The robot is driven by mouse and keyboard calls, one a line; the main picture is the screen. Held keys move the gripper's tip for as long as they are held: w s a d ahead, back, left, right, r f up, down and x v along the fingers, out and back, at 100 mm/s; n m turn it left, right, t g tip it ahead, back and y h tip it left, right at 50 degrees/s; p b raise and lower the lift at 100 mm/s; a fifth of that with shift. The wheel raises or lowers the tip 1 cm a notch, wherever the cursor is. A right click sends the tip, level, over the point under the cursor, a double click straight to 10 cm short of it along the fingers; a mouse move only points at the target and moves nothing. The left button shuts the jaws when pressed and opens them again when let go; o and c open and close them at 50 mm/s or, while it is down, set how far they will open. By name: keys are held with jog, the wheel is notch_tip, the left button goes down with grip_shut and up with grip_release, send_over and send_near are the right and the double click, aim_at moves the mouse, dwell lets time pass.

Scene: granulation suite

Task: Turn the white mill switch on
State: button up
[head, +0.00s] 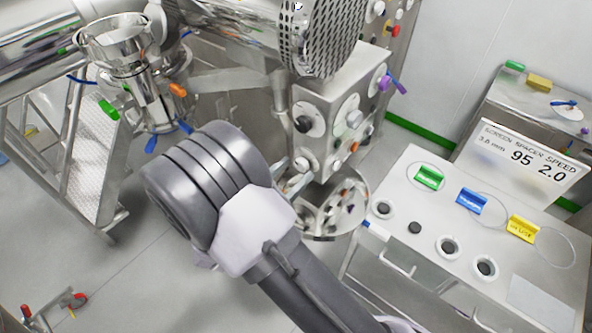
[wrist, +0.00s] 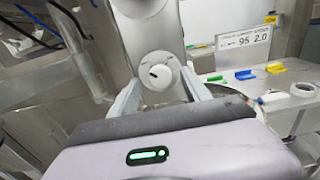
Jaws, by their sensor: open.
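A round white switch (wrist: 160,72) with a small dark mark on its face sits on the lower part of a steel housing in the wrist view. In the head view, what looks like the same switch (head: 302,164) is low on the control box (head: 325,105). My gripper (wrist: 161,82) is open, its fingers to the left and right of the switch and pointing towards it. I cannot tell whether they touch it. In the head view my gripper (head: 289,182) is mostly hidden behind my arm.
The control box also carries a black knob (head: 303,124) and other knobs. A steel bowl (head: 337,210) is below it. A bench (head: 410,175) at right holds green, blue and yellow blocks and a sign (head: 530,160). A steel stair (head: 75,165) stands left.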

jog(key=shift+w+d, duration=0.4)
jog(key=shift+w, duration=0.1)
jog(key=shift+c, duration=0.5)
grip_shut()
